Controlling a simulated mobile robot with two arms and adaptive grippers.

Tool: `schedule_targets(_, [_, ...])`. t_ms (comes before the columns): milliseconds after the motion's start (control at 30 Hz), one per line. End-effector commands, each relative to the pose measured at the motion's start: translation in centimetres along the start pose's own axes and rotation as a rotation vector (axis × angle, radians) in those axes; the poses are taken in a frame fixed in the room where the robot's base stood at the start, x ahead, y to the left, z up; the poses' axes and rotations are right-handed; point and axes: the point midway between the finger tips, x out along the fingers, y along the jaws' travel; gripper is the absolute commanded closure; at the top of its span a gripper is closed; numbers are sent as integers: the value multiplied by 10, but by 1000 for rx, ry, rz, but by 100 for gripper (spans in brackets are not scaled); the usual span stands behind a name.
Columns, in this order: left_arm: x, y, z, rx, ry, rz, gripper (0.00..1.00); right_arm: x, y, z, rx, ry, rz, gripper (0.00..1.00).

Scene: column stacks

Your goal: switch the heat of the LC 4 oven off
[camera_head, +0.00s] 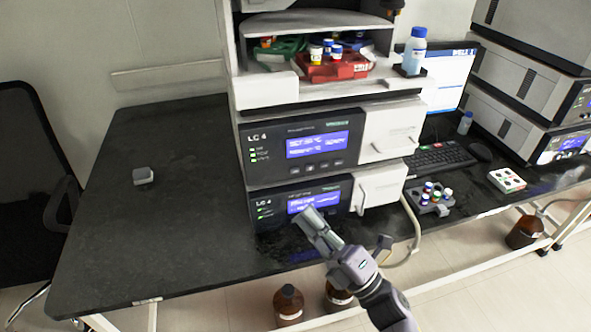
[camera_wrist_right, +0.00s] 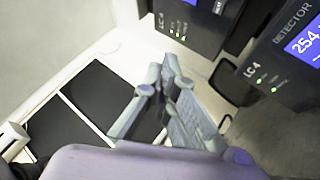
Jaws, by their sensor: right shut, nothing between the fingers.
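Two stacked black LC 4 modules stand on the dark bench. The upper LC 4 module (camera_head: 268,163) has a lit blue display (camera_head: 317,145), small buttons below it and green lights at its left. Its display seems to show a set value, though the text is small. The lower LC 4 module (camera_head: 264,196) also has a lit blue display, partly hidden by my right gripper (camera_head: 308,215). That gripper is shut and empty in front of the lower module. In the right wrist view, the closed fingers (camera_wrist_right: 163,82) are apart from a panel marked DETECTOR (camera_wrist_right: 290,65). My left gripper is not in view.
A red tray of vials (camera_head: 335,68) and a blue-capped bottle (camera_head: 414,52) sit above the modules. A dark vial rack (camera_head: 432,205) and keyboard (camera_head: 438,158) lie to the right. Brown bottles (camera_head: 288,303) stand below the bench. The left bench is mostly clear.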

Motion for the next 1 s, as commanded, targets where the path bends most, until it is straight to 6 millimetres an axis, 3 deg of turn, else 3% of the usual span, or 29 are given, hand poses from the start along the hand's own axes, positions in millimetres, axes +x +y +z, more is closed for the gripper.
schedule_targets(600, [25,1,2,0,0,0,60,48,-38,36,0,0,1,100])
schedule_targets(1000, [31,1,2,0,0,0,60,61,-44,45,2,-1,0,100])
